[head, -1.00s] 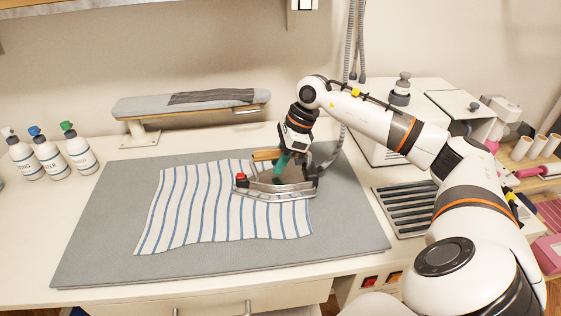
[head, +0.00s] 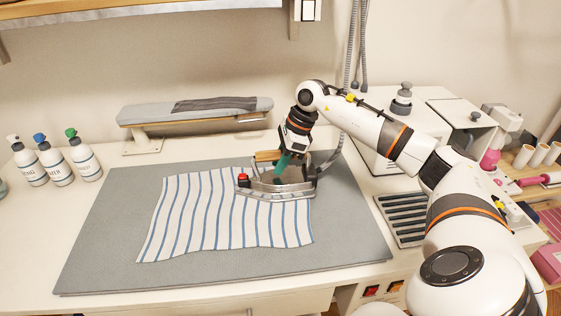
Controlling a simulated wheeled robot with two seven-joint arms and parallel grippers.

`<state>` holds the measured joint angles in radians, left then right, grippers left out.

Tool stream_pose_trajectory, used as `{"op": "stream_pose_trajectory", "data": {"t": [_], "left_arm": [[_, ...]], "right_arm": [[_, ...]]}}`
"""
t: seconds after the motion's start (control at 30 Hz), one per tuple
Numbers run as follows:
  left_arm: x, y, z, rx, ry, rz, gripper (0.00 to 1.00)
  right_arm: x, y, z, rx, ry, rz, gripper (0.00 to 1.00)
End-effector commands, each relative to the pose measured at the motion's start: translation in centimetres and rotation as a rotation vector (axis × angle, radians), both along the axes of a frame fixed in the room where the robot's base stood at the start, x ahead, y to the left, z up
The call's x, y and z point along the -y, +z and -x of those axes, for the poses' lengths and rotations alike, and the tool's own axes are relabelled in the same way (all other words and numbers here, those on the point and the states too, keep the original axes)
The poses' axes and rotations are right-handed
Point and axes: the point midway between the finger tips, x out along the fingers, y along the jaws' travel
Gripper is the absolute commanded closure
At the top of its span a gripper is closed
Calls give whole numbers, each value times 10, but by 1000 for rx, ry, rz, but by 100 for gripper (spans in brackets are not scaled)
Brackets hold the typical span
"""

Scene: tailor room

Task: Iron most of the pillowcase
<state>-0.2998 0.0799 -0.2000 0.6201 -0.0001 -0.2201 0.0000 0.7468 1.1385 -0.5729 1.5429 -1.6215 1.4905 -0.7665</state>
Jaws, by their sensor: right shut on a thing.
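The pillowcase (head: 207,222), white with blue stripes, lies spread on the grey ironing mat (head: 107,232), with wavy edges. The iron (head: 277,188) has a metal body and a red knob at its left end. It sits over the upper right part of the pillowcase and hides some of it. My right gripper (head: 287,163) is shut on the iron at its handle, reaching down from above. Whether the soleplate touches the cloth cannot be told exactly. My left gripper is not in view.
Several spray bottles (head: 53,163) stand at the left. A small sleeve board (head: 135,116) stands behind the mat. A slotted metal iron rest (head: 404,218) lies right of the mat, near a white steam unit (head: 375,150). A grey hose hangs behind my arm. The mat's left side is clear.

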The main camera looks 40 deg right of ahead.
Motion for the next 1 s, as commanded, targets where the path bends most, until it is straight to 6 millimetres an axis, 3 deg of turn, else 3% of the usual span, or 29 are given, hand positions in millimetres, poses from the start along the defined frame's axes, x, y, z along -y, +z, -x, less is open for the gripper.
{"op": "stream_pose_trajectory", "data": {"t": [1.0], "left_arm": [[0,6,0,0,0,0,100]], "right_arm": [[17,3,-26,6,-3,-1,100]]}}
